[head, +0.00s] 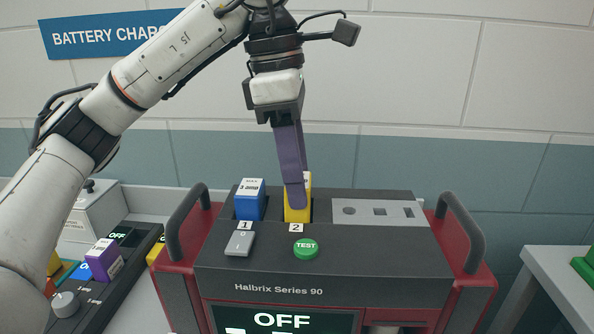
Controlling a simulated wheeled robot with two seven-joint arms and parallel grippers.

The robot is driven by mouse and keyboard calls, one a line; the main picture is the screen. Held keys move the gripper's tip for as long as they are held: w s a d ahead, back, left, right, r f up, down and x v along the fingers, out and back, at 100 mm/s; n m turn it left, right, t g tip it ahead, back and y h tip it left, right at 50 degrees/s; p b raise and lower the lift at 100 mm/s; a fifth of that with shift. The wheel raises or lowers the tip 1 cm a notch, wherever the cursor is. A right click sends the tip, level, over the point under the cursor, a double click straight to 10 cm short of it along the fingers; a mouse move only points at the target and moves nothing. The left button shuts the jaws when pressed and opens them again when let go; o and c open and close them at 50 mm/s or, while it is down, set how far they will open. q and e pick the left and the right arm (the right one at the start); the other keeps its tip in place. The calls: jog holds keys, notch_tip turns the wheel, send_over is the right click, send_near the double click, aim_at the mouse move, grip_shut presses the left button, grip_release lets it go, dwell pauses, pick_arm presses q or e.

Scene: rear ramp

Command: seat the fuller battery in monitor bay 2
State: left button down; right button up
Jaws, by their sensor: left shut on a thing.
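The monitor (278,288), marked Halbrix Series 90, stands in the middle with bays labelled 1 and 2 on top. A blue battery (249,204) with a white label stands in bay 1. A yellow battery (308,186) stands upright at bay 2, its lower end in the opening. My left gripper (296,196) reaches down from above with its purple fingers shut on the yellow battery, hiding much of it. I cannot tell how deep the yellow battery sits, or its charge. The monitor screen (285,319) reads OFF. My right gripper is not in view.
The monitor has a green TEST button (306,248), a grey switch (240,243) and upright red-and-black side handles (462,228). At left, a dark charger (96,303) reading OFF holds a purple battery (104,260) and others. A white table (560,278) stands at right.

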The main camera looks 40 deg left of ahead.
pick_arm(q)
jog(key=shift+f+b, duration=0.45)
jog(key=shift+f, duration=0.2)
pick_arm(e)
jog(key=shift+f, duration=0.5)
pick_arm(q)
jog(key=c, duration=0.9)
grip_release()
notch_tip(320, 180, up, 3)
jog(key=shift+a+f+p, duration=0.1)
jog(key=shift+a+p, duration=0.05)
jog(key=shift+p, duration=0.5)
jog(key=r+p, duration=0.1)
jog(key=r, duration=0.1)
jog(key=r+p, duration=0.1)
jog(key=r, duration=0.3)
jog(key=shift+s+a+r+p, duration=0.15)
jog(key=shift+s+a+p, duration=0.2)
jog(key=shift+a+p, duration=0.05)
jog(key=shift+s+a+r, duration=0.1)
jog(key=shift+r, duration=0.45)
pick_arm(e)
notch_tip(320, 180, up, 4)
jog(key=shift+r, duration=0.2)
